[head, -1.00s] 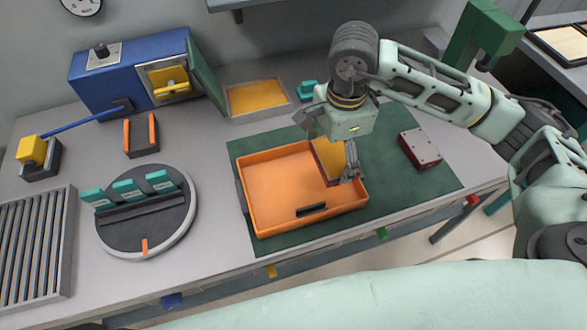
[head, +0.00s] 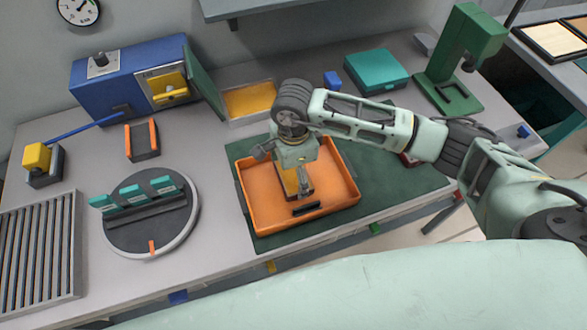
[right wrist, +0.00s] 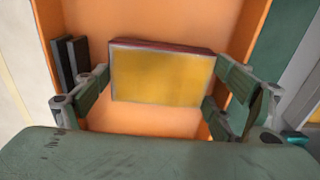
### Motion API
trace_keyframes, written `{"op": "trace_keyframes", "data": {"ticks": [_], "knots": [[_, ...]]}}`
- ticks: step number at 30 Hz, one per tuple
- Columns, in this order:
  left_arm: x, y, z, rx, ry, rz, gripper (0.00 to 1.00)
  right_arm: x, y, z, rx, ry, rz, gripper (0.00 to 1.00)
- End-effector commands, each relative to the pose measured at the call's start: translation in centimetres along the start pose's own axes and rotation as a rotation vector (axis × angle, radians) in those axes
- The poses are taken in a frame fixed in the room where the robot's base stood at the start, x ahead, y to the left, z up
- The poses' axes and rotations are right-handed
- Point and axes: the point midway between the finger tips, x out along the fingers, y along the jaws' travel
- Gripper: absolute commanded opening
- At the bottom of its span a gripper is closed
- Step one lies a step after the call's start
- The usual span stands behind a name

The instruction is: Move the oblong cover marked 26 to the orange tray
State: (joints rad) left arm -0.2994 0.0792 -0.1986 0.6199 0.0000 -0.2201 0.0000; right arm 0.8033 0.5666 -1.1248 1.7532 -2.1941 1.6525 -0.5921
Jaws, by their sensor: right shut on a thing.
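My right gripper (head: 303,190) is over the orange tray (head: 262,200) and is shut on a block with a yellow face and dark red edges (right wrist: 162,78). In the right wrist view its fingers grip the block at both sides, with the tray floor (right wrist: 150,22) behind it. I see no number on the block. I cannot tell whether it touches the tray floor. The gripper partly hides the block in the head view. A red cover (head: 408,160) at the right of the green mat is mostly hidden by my arm. My left gripper is not in view.
The tray lies on a green mat (head: 395,190). A round turntable (head: 150,228) with several teal pieces is to its left. A yellow-lined bin (head: 250,100) and a teal box (head: 376,70) stand behind. A green stand (head: 462,55) is at back right.

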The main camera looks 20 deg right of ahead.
Motion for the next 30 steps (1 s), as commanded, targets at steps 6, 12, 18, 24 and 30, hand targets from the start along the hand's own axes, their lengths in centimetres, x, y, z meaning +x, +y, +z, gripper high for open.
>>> {"op": "trace_keyframes", "data": {"ticks": [6, 12, 18, 24, 30], "knots": [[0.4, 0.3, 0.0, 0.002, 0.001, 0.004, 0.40, 0.2, -0.1, 0.0, 0.000, -0.002, -0.003, 0.37], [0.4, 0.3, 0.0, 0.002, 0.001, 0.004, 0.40, 0.2, 0.0, 0.0, 0.000, -0.001, 0.000, 1.00], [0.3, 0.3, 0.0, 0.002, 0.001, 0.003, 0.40, 0.2, 0.0, 0.0, 0.000, 0.000, 0.000, 1.00], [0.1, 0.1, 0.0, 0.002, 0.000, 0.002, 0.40, 0.0, 0.0, 0.0, 0.000, 0.000, 0.000, 1.00], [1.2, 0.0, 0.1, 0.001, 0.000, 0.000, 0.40, -2.1, -0.2, 0.0, -0.002, -0.002, -0.006, 1.00]]}}
